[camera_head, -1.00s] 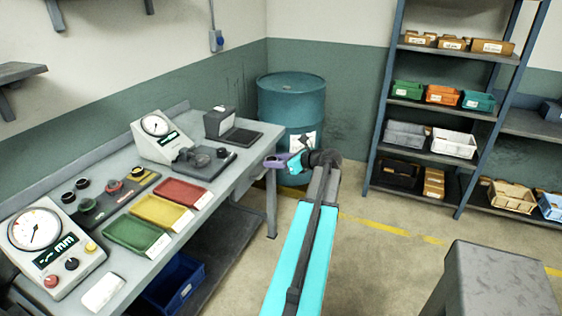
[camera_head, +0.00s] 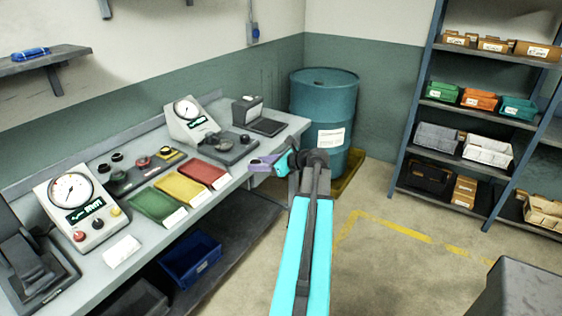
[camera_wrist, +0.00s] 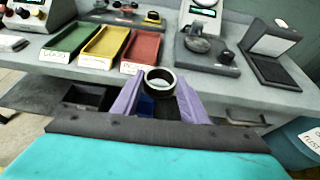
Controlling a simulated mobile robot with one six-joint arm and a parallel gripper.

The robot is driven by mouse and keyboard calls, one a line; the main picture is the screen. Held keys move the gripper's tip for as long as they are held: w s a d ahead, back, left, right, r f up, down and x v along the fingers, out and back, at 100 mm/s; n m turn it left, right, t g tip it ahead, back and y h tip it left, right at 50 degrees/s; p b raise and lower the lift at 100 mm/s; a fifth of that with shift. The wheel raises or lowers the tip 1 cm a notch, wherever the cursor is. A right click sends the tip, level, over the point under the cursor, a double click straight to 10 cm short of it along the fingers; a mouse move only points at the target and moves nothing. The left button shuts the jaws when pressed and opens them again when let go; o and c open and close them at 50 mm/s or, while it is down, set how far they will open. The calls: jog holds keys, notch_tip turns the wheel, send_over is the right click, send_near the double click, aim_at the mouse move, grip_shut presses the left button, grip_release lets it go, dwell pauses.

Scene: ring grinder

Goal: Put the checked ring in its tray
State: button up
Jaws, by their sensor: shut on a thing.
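The dark ring (camera_wrist: 160,82) with a pale inner face sits between the purple fingers of my gripper (camera_wrist: 158,95) in the wrist view. My gripper is shut on it, in front of the bench edge. In the head view my gripper (camera_head: 262,164) shows at the bench's front right, and the ring cannot be made out there. Three trays lie side by side on the bench: green (camera_head: 155,203), yellow (camera_head: 180,187) and red (camera_head: 206,174). They also show at the upper left of the wrist view, each with a white label in front, including the red tray (camera_wrist: 142,52).
A dial gauge (camera_head: 190,120) and a dark fixture (camera_head: 228,146) stand behind and right of the trays. Another gauge (camera_head: 76,204) stands left. A teal drum (camera_head: 325,105) stands past the bench end. Floor right of the bench is clear.

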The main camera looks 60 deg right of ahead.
jog(key=w+a+n+y, duration=0.1)
jog(key=w+a+y, duration=0.1)
jog(key=w+a, duration=0.3)
jog(key=w+a+n+g+y, duration=0.1)
jog(key=w+a, duration=0.4)
jog(key=a, duration=0.8)
jog(key=w+a+f+n+y, duration=0.1)
jog(key=w+a+n+y, duration=0.1)
jog(key=a, duration=0.8)
jog(key=shift+w+n+g+y, duration=0.35)
jog(key=shift+w+n, duration=0.25)
jog(key=shift+w, duration=0.8)
jog(key=a+n+y, duration=0.1)
jog(key=a, duration=0.4)
jog(key=w+a+g, duration=0.1)
jog(key=a, duration=0.4)
jog(key=w+a+n+y, duration=0.1)
jog(key=a, duration=0.3)
jog(key=shift+w+a+f+n+g+y, duration=0.15)
jog(key=shift+a+f+n+g+y, duration=0.15)
jog(key=shift+a+y, duration=0.1)
jog(key=a+n, duration=0.1)
jog(key=a, duration=0.3)
jog(key=a+g+y, duration=0.1)
jog(key=a, duration=0.4)
jog(key=s+a+n+g+y, duration=0.1)
jog(key=a, duration=0.3)
jog(key=shift+a+f+n, duration=0.15)
jog(key=shift+a+n, duration=0.15)
jog(key=shift+a, duration=0.55)
